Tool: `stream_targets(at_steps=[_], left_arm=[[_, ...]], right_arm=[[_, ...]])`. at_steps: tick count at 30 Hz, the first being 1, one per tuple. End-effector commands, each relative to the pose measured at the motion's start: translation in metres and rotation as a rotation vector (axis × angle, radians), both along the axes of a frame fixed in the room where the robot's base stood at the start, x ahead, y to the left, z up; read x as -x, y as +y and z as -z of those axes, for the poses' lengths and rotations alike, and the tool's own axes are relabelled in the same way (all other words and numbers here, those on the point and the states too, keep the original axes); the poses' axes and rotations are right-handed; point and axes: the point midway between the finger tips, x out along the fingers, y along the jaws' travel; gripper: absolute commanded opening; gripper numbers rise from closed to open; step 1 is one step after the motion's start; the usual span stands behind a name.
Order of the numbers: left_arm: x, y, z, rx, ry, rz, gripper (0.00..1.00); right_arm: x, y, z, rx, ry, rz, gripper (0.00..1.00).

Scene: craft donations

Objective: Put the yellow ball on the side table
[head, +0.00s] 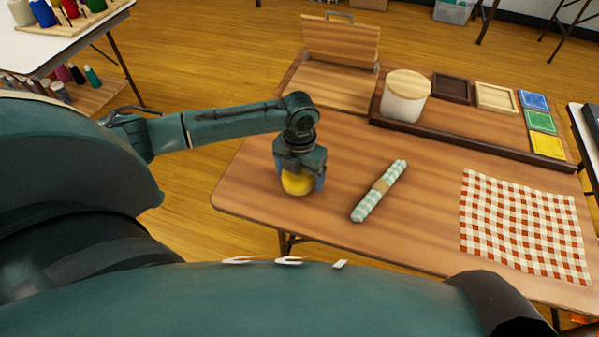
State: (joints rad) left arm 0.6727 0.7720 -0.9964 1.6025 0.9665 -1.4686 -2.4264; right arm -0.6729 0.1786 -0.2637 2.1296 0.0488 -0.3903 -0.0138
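The yellow ball (297,183) is at the left part of the wooden table (245,185). My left gripper (299,182) points down over it, with one finger on each side and the ball filling the gap. I cannot tell whether the fingers press on the ball or only surround it, or whether the ball touches the tabletop. The gripper hides the ball's top. My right gripper is out of view. A white-topped table (90,42) stands at the upper left, and another table (577,125) is cut off at the right edge; I cannot tell which is the side table.
A rolled checked cloth (368,205) lies right of the ball. A red checked cloth (525,228), a white lidded jar (404,105), an open wooden box (340,42) and a dark tray (465,143) with several small squares share the wooden table. Bottles stand at the upper left.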

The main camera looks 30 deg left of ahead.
Motion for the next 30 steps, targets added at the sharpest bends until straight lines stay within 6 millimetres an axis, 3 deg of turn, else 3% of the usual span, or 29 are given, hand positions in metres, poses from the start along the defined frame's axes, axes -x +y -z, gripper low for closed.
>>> stream_targets(at_steps=[11,14,24,30], left_arm=[[0.0,0.0,-0.006,-0.001,-0.001,0.0,0.89],[-0.001,0.0,-0.019,0.0,-0.004,-0.001,0.89],[-0.001,0.0,-0.091,0.0,-0.004,0.0,0.89],[0.0,0.0,-0.117,0.0,-0.001,-0.001,0.89]], right_arm=[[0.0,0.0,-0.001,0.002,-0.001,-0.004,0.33],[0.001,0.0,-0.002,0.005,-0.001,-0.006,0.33],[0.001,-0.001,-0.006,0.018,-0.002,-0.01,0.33],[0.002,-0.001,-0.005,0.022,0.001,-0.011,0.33]])
